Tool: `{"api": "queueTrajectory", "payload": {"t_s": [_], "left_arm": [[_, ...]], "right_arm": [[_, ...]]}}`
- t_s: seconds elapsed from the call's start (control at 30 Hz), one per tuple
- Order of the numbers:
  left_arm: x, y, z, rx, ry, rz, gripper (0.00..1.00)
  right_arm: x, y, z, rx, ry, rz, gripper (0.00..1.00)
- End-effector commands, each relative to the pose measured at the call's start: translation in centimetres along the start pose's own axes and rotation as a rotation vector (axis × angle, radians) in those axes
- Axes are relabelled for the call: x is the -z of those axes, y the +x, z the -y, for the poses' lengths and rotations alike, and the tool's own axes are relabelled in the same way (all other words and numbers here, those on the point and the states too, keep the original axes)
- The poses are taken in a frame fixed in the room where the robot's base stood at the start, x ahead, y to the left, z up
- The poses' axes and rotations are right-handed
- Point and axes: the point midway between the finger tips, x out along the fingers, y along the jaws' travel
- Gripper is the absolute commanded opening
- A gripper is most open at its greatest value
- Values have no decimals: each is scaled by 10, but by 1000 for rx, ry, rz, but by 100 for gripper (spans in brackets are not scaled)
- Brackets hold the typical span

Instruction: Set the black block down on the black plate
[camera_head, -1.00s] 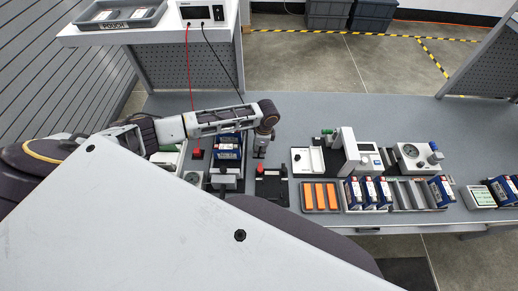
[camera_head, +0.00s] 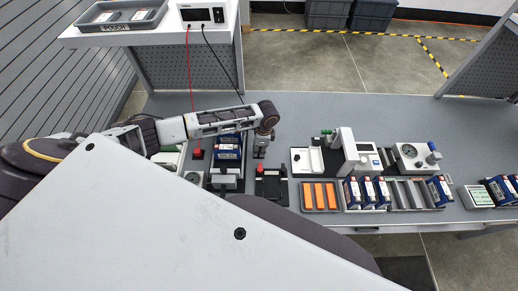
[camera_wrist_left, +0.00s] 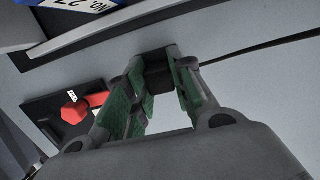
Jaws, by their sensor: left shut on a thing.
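My left gripper (camera_head: 260,152) reaches down over the grey bench, just above the black plate in the picture. In the left wrist view its green-padded fingers (camera_wrist_left: 155,95) are shut on the black block (camera_wrist_left: 157,68), near the fingertips. A black cable runs from the block to the right. The black plate (camera_head: 271,188) has a red knob-like part; it also shows in the left wrist view (camera_wrist_left: 45,105), apart from the block. The block is hard to make out in the head view. My right gripper is not in view.
A red block (camera_head: 197,153) on a red cable lies further left. A tray of orange bars (camera_head: 319,196) and white instruments (camera_head: 365,157) stand to the right. The bench behind is clear.

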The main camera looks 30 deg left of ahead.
Motion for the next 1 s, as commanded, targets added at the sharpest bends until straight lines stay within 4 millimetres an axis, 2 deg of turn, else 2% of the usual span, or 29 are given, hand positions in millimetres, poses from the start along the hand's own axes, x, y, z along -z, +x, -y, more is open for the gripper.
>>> {"api": "queueTrajectory", "payload": {"t_s": [0.07, 0.1, 0.3, 0.5, 0.53, 0.6, 1.0], "left_arm": [[0, 0, 0, 0, 0, 0, 2], [0, 0, 0, 0, 0, 0, 25], [0, 0, 0, 0, 0, 0, 49], [0, 0, 0, 0, 0, 0, 49], [0, 0, 0, 0, 0, 0, 50], [0, 0, 0, 0, 0, 0, 59], [0, -1, 0, 0, 0, 0, 60]], "right_arm": [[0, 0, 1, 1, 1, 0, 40], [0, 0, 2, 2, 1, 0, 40], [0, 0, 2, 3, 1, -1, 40], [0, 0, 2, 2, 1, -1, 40], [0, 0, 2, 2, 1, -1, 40], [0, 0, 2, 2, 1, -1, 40], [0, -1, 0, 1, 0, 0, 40]]}}
